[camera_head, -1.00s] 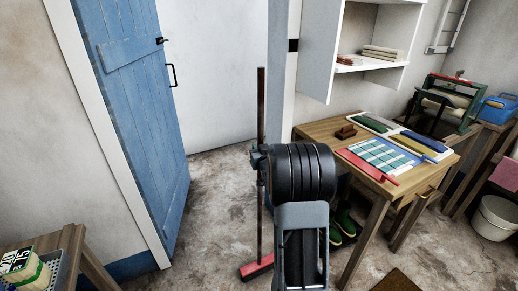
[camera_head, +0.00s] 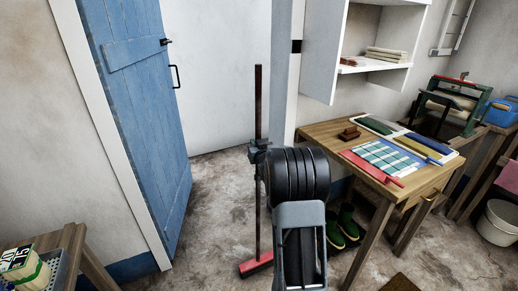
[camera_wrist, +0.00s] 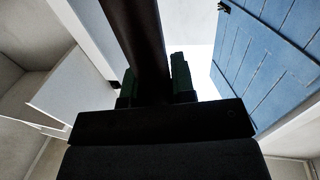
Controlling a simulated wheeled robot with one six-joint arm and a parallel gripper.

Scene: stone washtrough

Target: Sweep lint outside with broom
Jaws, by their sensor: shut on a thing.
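The broom has a long dark upright handle (camera_head: 258,105) and a red head (camera_head: 257,263) down at the floor. My gripper (camera_head: 259,160) is shut on the broom handle, partly hidden by my arm's dark wrist. In the wrist view the dark handle (camera_wrist: 137,35) passes between the two greenish fingers of my gripper (camera_wrist: 155,85). The right part of the broom head is hidden behind my arm. I cannot make out any lint on the floor.
A blue plank door (camera_head: 135,120) stands open at left, with clear floor (camera_head: 215,190) in the doorway. A wooden table (camera_head: 325,130) with folded cloths is at right, green boots (camera_head: 345,222) below it. A white bucket (camera_head: 498,225) stands far right. A crate (camera_head: 50,275) sits lower left.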

